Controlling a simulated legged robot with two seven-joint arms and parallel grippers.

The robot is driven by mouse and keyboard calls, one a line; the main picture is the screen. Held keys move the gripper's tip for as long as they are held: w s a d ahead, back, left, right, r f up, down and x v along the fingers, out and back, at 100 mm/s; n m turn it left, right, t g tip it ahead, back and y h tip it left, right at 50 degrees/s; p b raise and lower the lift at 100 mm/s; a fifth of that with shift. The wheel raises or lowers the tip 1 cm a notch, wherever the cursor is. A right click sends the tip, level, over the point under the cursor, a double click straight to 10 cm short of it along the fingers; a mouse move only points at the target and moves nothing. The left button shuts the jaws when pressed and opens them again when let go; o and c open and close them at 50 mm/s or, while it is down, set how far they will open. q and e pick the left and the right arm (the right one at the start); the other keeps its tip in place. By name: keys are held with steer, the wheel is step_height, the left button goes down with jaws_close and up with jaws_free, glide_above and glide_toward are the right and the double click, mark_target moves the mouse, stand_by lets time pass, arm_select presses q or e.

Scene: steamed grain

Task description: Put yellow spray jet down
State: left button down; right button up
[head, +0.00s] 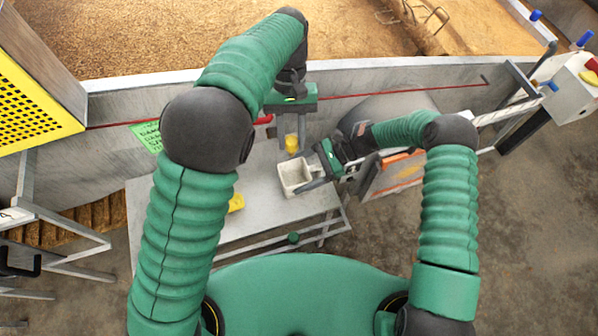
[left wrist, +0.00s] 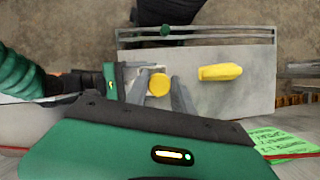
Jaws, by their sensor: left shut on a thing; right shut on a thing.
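My left gripper (head: 291,148) is shut on a yellow piece (head: 292,141), taken as the yellow spray jet, above the grey table (head: 262,205). In the left wrist view the yellow jet (left wrist: 158,84) looks round, seen end-on between the fingers. My right gripper (head: 308,178) is shut on a small whitish open box (head: 293,190), just below and beside the left gripper. The box sits partly behind the yellow jet in the left wrist view. A second, longer yellow object (head: 236,203) lies on the table; it also shows in the left wrist view (left wrist: 220,72).
A metal wall with a red line (head: 400,95) runs behind the table, with brown grain (head: 200,35) beyond it. A green paper (head: 147,136) is on the wall. An orange-and-white panel (head: 395,175) stands at the right.

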arm_select(q)
steer(key=shift+s+f+m+y, duration=0.15)
steer(key=shift+f+m, duration=0.05)
steer(key=shift+m, duration=0.35)
steer(key=shift+s+f+m+y, duration=0.1)
steer(key=shift+f+m+y, duration=0.1)
steer(key=shift+m, duration=0.35)
steer(key=m, duration=0.2)
steer(key=f+m+y, duration=0.1)
steer(key=m, duration=0.1)
steer(key=m+t+y, duration=0.1)
steer(key=m, duration=0.1)
steer(key=shift+d+f+m, duration=0.2)
steer(key=shift+f+m, duration=0.05)
steer(key=shift+m, duration=0.15)
arm_select(e)
steer(key=shift+a, duration=0.1)
arm_select(q)
step_height(320, 180, down, 10)
steer(key=w+d+m+t+y, duration=0.1)
steer(key=d+m+t, duration=0.1)
steer(key=m, duration=0.5)
steer(key=shift+w+d+y, duration=0.15)
steer(key=shift+y, duration=0.2)
steer(key=shift+f, duration=0.2)
steer(key=shift+f, duration=0.5)
